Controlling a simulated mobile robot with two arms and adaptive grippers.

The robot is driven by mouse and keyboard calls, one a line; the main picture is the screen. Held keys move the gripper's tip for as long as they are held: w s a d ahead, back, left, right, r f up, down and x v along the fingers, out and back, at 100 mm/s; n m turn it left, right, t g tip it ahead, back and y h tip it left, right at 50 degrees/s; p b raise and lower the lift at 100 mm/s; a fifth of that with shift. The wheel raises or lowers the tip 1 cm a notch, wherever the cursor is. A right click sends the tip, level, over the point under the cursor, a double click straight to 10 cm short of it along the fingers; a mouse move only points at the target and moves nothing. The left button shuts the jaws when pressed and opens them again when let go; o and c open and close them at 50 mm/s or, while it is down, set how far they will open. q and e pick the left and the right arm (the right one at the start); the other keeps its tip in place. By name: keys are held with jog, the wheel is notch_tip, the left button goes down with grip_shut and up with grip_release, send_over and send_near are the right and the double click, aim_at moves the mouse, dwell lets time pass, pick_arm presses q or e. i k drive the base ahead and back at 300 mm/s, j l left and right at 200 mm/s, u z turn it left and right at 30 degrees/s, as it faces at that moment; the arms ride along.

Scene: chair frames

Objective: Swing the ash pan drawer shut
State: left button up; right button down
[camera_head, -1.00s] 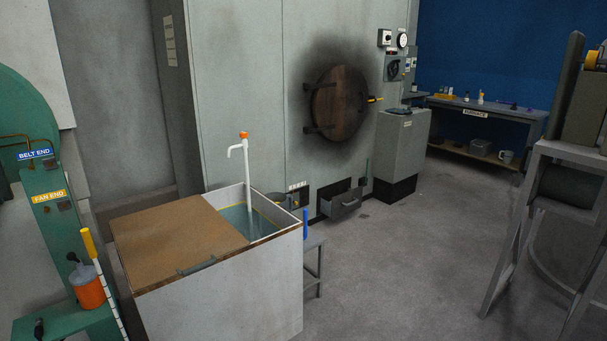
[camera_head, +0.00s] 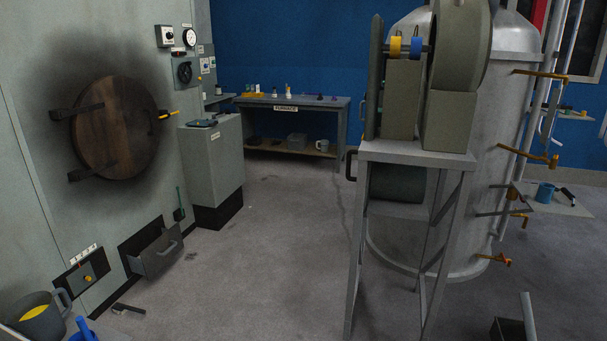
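The ash pan drawer (camera_head: 160,255) is a grey metal box with a bar handle on its front. It sits low in the furnace wall (camera_head: 35,190), below and right of the round door (camera_head: 115,128). It stands out from its dark opening, so it is open. Neither of my grippers shows in the head view.
A grey cabinet (camera_head: 212,165) stands right of the drawer. A small dark object (camera_head: 128,309) lies on the floor in front of the wall. A grey mug with yellow contents (camera_head: 42,318) is at the lower left. A metal stand with a machine (camera_head: 400,152) and a large tank (camera_head: 500,130) fill the right. The floor between is clear.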

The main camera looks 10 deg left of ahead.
aim_at(149, 262)
jog(key=i+u, duration=0.25)
jog(key=i, duration=0.4)
jog(key=i+u, duration=0.25)
jog(key=i, duration=0.4)
jog(key=i+l+u, duration=0.25)
jog(key=i, duration=0.4)
